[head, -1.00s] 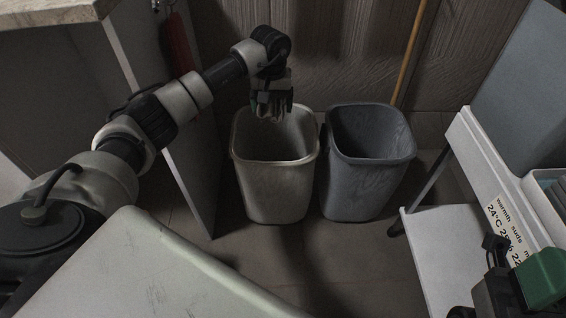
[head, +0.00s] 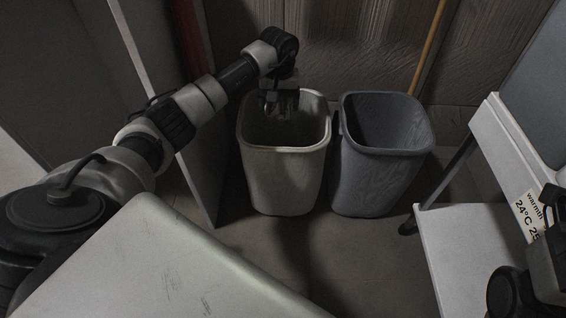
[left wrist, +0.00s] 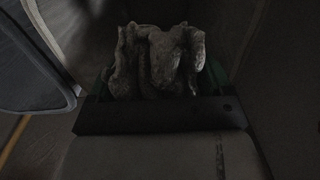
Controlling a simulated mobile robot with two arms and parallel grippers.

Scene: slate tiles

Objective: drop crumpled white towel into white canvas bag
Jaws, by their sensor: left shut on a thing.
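The off-white container (head: 285,180) stands on the floor in the head view. It looks like an open bin with a rim rather than a canvas bag. My left gripper (head: 282,108) reaches over its back rim from above, with its fingers over or in the opening. In the left wrist view, the crumpled towel (left wrist: 158,62) looks grey in the dim light and is clamped between the fingers of my left gripper (left wrist: 158,88). In the head view the towel is hard to make out. Part of my right arm shows at the lower right, its fingers not clear.
A blue-grey bin (head: 382,170) stands close on the right of the off-white one and shows in the left wrist view (left wrist: 35,55). A white shelf unit (head: 465,245) is at right. A grey panel (head: 200,170) stands at left. A wooden pole (head: 430,45) leans behind.

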